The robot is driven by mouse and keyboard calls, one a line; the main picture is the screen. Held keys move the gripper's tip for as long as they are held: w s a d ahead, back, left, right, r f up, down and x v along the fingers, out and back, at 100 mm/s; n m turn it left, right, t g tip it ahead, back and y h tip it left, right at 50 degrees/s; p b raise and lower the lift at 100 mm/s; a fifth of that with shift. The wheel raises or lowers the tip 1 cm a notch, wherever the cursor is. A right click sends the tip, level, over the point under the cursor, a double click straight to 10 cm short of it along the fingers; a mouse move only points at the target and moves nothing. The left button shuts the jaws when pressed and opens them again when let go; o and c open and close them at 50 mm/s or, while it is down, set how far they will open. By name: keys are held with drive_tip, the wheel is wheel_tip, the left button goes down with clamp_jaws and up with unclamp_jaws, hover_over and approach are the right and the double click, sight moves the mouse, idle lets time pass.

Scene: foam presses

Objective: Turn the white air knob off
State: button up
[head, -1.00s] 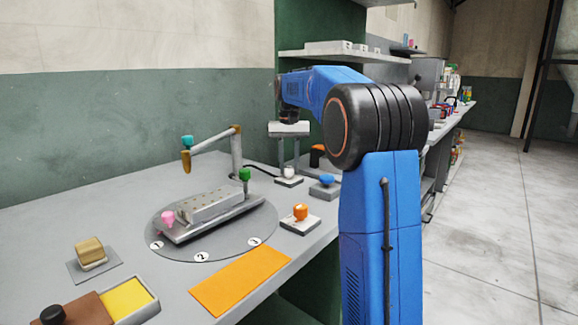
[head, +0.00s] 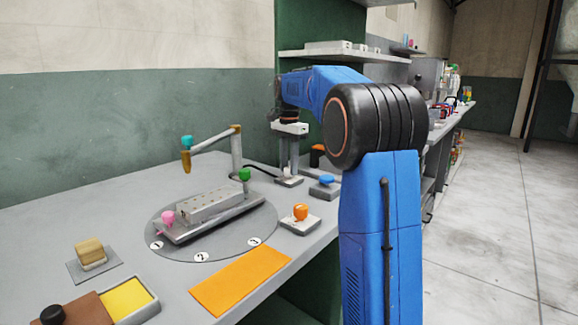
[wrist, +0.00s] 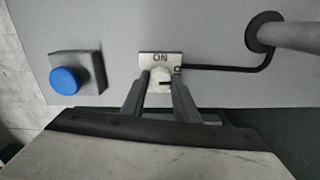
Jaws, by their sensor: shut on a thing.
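The white air knob (wrist: 160,76) sits on a small pale base plate (wrist: 145,59) marked "ON" in the wrist view. A short dark mark shows on the knob's near side. My gripper (wrist: 159,86) is shut on the knob, with one finger on each side of it. In the head view my gripper (head: 288,173) points straight down at the base on the bench, and its fingers hide most of the knob. The plate's near part is hidden by the fingers and knob.
A blue knob (wrist: 65,80) on a grey base stands left of the white one in the wrist view. A black hose (wrist: 225,68) runs right to a grey post (wrist: 290,34). An orange knob (head: 300,212) and a round turntable (head: 222,246) stand nearer on the bench.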

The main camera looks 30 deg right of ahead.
drive_tip(key=shift+m, duration=0.4)
drive_tip(key=o, duration=1.1)
drive_tip(key=shift+c, duration=0.2)
drive_tip(key=shift+r, duration=0.15)
wheel_tip(320, 180, up, 17)
idle(0.3)
